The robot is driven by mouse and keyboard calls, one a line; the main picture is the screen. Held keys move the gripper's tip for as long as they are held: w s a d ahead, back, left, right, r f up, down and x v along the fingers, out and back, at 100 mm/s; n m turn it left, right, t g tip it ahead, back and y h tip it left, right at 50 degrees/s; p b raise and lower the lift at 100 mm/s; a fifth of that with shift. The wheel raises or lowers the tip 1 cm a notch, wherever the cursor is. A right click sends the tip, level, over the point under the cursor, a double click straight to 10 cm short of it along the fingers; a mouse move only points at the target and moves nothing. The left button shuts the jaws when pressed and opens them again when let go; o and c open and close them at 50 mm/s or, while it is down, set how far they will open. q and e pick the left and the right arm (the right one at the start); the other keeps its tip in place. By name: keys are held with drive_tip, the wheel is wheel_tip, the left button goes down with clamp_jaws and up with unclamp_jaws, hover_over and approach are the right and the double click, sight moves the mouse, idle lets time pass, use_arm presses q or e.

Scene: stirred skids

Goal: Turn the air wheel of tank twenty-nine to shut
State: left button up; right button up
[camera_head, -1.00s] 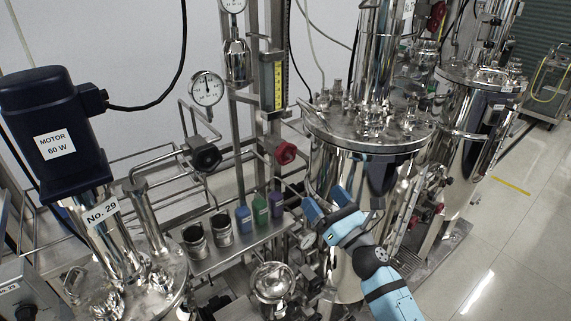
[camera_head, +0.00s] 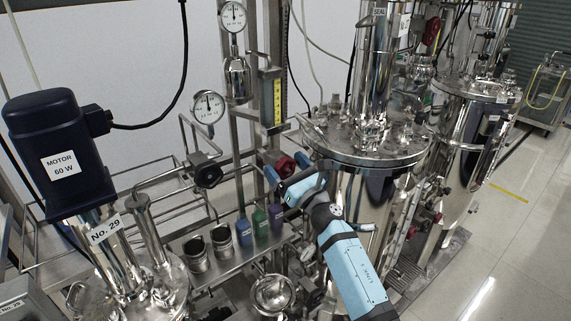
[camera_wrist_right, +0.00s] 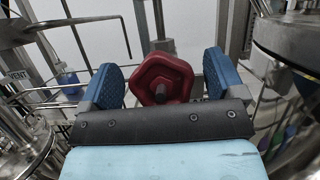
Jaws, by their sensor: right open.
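A red hand wheel (camera_head: 286,165) sits on the piping right of the tank marked No. 29 (camera_head: 105,230). A black hand wheel (camera_head: 208,174) sits on the pipes nearer that tank. I can read no air label on either wheel. My right gripper (camera_head: 288,177) is at the red wheel, open, with blue pads. In the right wrist view the red wheel (camera_wrist_right: 161,78) shows between the two open pads (camera_wrist_right: 162,86), somewhat beyond the palm. I cannot tell whether a pad touches it. My left gripper is out of view.
Blue, green and purple bottles (camera_head: 261,223) and two metal cups (camera_head: 221,240) stand on a shelf below the wheels. A large steel tank (camera_head: 345,150) stands close right of my right gripper. A pressure gauge (camera_head: 208,107) is above the black wheel. Open floor (camera_head: 510,240) lies at the right.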

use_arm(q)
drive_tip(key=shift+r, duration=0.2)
use_arm(e)
drive_tip(key=shift+w+a+r, duration=0.1)
drive_tip(key=shift+w, duration=0.05)
drive_tip(key=c, duration=0.9)
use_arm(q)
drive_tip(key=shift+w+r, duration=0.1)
